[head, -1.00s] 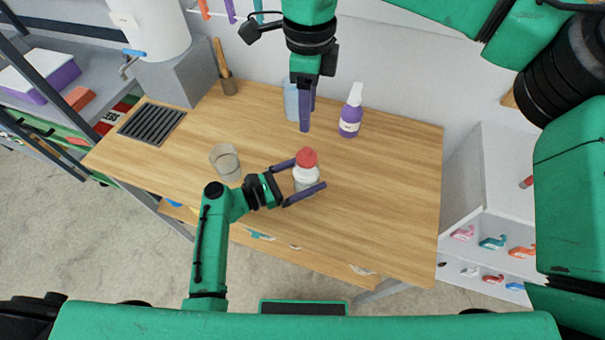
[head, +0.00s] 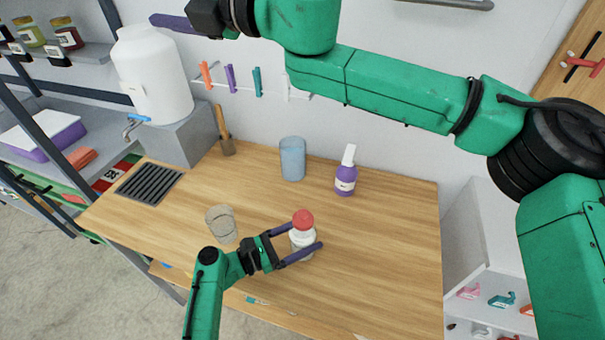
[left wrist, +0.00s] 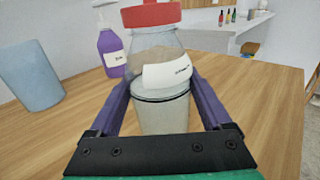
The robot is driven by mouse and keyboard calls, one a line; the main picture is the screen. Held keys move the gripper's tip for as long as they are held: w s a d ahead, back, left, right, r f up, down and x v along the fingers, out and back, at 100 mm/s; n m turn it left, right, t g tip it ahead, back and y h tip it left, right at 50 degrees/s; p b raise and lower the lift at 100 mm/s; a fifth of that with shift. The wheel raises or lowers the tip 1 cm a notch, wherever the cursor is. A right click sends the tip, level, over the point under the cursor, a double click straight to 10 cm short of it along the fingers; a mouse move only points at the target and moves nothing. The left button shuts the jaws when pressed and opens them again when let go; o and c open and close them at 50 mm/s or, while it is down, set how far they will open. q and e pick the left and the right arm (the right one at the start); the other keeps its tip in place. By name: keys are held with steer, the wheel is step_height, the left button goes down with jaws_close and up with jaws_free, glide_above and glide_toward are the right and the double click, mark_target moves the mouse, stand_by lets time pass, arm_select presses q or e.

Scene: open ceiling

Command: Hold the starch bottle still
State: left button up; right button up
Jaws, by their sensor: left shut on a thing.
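The starch bottle (head: 302,237) is clear with white contents, a red cap and a white label. It appears upright on the wooden table in the head view. In the left wrist view the bottle (left wrist: 155,58) fills the middle, its label text too small to read. My left gripper (head: 306,240) is shut on the bottle, one purple finger on each side of it. The fingers also show in the left wrist view (left wrist: 160,95). My right gripper (head: 188,22) is high at the upper left, near the wall, away from the bottle; its jaw opening is unclear.
A clear glass (head: 221,224) stands left of the bottle. A white tank (head: 153,75) with a tap is beyond a drain grate (head: 150,184). The table's right side is clear.

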steer(key=w+d+f+m+t+h, duration=0.3)
steer(key=w+d+m+t+h, duration=0.2)
steer(key=w+m+t, duration=0.5)
steer(key=m+g+h, duration=1.1)
steer(key=g+h, duration=0.2)
steer(key=g, duration=0.2)
glide_above(303, 212)
step_height(303, 212, down, 25)
step_height(303, 212, down, 12)
